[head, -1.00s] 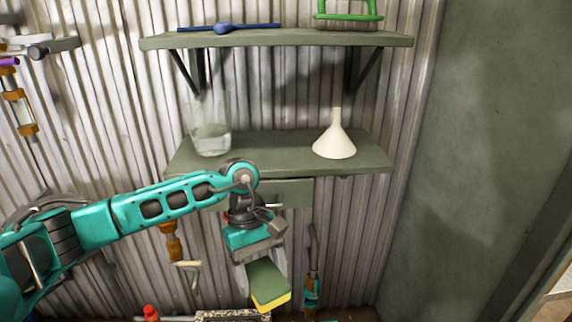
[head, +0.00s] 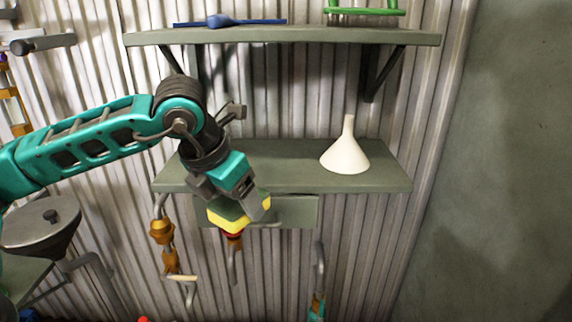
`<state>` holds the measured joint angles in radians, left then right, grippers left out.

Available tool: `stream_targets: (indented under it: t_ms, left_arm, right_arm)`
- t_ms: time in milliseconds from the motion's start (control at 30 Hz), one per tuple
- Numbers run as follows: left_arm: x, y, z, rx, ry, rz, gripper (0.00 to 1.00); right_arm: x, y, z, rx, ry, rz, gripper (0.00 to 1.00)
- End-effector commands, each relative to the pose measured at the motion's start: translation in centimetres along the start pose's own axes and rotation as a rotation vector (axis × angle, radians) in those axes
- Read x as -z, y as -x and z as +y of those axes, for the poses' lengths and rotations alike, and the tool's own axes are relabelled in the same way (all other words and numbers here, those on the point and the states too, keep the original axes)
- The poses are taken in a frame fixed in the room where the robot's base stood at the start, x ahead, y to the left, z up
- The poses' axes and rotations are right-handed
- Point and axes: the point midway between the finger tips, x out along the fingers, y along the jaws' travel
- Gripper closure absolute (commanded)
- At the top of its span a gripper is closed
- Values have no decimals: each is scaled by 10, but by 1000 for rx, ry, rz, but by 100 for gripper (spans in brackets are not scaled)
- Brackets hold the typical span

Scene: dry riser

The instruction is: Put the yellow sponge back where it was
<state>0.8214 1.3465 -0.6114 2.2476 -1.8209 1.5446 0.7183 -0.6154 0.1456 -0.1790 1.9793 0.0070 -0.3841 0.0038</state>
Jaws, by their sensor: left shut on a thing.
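The yellow sponge (head: 228,221), with a green top face, is held in my left gripper (head: 240,203). The gripper is shut on it and points down and to the right. The sponge shows in front of the lower shelf's front edge and the drawer front below it; I cannot tell the exact gap between them. My right gripper is not in view.
The lower shelf (head: 295,178) bears a white funnel (head: 346,152), with bare room left of it. The upper shelf (head: 330,36) holds a blue tool (head: 222,20) and a green-handled item (head: 363,11). Orange-handled tools (head: 163,232) hang below on the corrugated wall.

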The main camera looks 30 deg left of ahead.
Motion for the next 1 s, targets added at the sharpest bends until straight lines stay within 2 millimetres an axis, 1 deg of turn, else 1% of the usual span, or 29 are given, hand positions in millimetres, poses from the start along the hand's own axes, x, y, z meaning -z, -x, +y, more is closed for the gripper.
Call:
stream_targets:
  t_ms: [33,133,267,333,567,700,800,900,1000]
  left_arm:
    - [0,5,0,-22,54,-5,53]
    - [0,12,3,-59,145,-2,53]
    - [-2,16,5,-82,207,0,53]
    - [-10,14,7,-84,219,1,53]
    - [-57,-5,18,-83,221,3,53]
    - [-86,-18,25,-84,219,3,53]
    - [-103,-25,30,-84,219,4,53]
    - [-117,-32,34,-84,218,4,53]
    - [-124,-35,36,-85,217,2,53]
  right_arm:
    - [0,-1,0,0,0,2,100]
    - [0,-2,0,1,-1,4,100]
    - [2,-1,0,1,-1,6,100]
    - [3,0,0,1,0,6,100]
    - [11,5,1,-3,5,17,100]
    - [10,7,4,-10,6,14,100]
    - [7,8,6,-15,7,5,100]
    - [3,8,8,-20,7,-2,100]
    - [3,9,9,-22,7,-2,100]
